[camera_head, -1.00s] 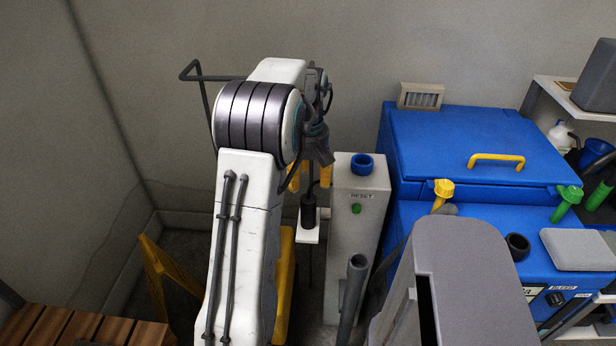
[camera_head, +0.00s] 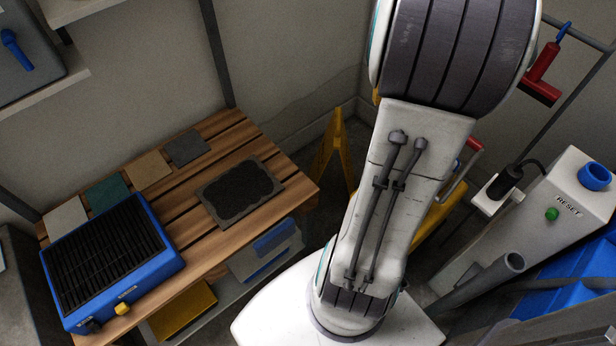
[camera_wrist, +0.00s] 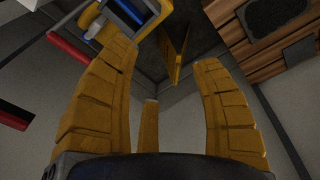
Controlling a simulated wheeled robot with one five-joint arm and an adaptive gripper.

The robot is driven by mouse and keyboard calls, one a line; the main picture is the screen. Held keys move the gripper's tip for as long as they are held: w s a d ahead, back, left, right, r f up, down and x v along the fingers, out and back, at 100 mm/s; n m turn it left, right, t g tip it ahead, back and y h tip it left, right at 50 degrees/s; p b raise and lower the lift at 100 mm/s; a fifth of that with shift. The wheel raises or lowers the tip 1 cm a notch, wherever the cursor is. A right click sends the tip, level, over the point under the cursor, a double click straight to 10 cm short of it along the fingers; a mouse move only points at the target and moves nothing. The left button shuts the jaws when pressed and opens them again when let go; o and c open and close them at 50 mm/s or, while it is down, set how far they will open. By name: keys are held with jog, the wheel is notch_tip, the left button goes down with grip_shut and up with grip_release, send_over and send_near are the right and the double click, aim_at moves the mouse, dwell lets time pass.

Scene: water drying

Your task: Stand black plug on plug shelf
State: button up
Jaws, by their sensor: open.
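The black plug (camera_head: 505,183) is in the head view at right, at the small white plug shelf (camera_head: 491,205) on the side of the white RESET box. It looks upright on the shelf, its black cable running to the box. My gripper (camera_wrist: 165,68) shows in the wrist view with its yellow fingers spread and nothing between them. In the head view my arm hides the gripper. I cannot make out the plug in the wrist view.
The RESET box (camera_head: 568,205) has a blue ring on top and a grey pipe (camera_head: 490,280) in front. A red-handled tool (camera_head: 541,77) hangs from a rail. A yellow folding stand (camera_head: 334,150) and a wooden bench (camera_head: 205,238) lie left of my arm.

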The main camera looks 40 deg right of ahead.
jog(key=w+a+n+t, duration=0.1)
jog(key=w+a+n, duration=0.15)
jog(key=a, duration=1.15)
jog(key=s+a+f+n, duration=0.1)
jog(key=s+a, duration=0.1)
jog(key=a, duration=0.4)
jog(key=s+a+f+n+t+y, duration=0.1)
jog(key=s+a, duration=0.2)
jog(key=a, duration=0.4)
jog(key=shift+a+f, duration=0.25)
jog(key=shift+f, duration=0.15)
jog(key=shift+r, duration=0.1)
